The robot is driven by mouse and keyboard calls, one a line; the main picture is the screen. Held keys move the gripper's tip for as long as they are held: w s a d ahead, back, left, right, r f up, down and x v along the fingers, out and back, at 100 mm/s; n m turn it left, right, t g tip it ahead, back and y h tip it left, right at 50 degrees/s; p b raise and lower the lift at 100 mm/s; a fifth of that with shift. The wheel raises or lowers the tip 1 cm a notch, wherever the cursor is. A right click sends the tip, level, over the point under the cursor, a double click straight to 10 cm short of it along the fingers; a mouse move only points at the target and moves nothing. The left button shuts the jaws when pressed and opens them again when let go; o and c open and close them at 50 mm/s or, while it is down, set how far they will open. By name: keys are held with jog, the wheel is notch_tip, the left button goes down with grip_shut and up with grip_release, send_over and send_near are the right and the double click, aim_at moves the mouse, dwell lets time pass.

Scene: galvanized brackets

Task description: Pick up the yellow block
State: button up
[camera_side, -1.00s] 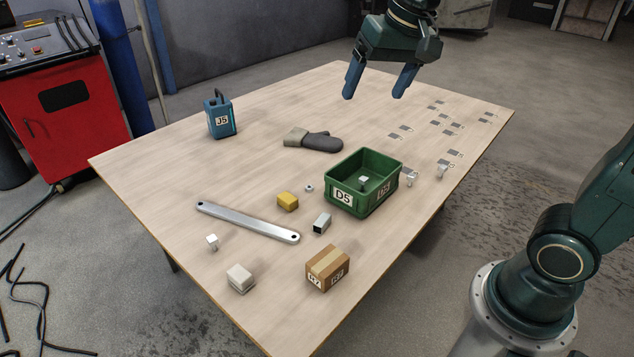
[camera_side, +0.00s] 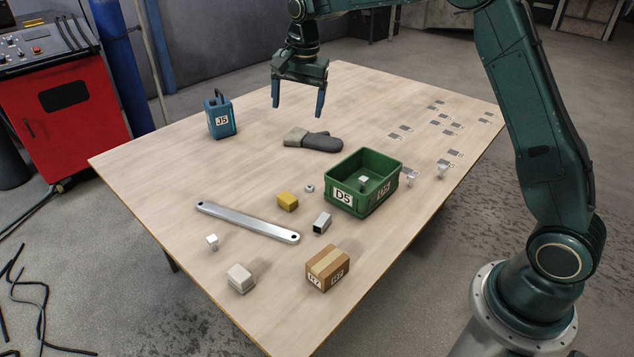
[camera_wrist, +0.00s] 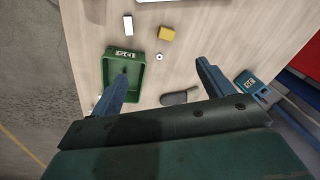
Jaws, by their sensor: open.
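The yellow block (camera_side: 288,202) lies on the wooden table, left of the green crate and just above the right half of the metal bar. In the wrist view the yellow block (camera_wrist: 167,33) is near the top, beyond my fingertips and between their lines. My gripper (camera_side: 298,112) is open and empty, pointing down, high above the far part of the table near the glove. It is well apart from the block. In the wrist view both fingers of my gripper (camera_wrist: 160,75) show spread wide.
A green crate (camera_side: 343,204) holds a small metal part. A metal bar (camera_side: 245,222), square tube (camera_side: 322,223), nut (camera_side: 309,188), cardboard box (camera_side: 327,269), pale block (camera_side: 240,279), glove (camera_side: 322,143) and blue canister (camera_side: 220,116) stand around. The table's left middle is clear.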

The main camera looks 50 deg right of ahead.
jog(key=w+d+f+m+g, duration=0.1)
jog(key=w+d+f+m, duration=0.15)
jog(key=w+f, duration=0.55)
jog(key=m, duration=0.4)
send_over(287, 197)
notch_tip(287, 197, down, 13)
jog(key=shift+w+f+g, duration=0.1)
jog(key=shift+f+g, duration=0.15)
jog(key=shift+g, duration=0.15)
jog(key=shift+f, duration=4.25)
jog(key=shift+f, duration=0.15)
jog(key=shift+d+f, duration=0.1)
jog(key=shift+f, duration=2.35)
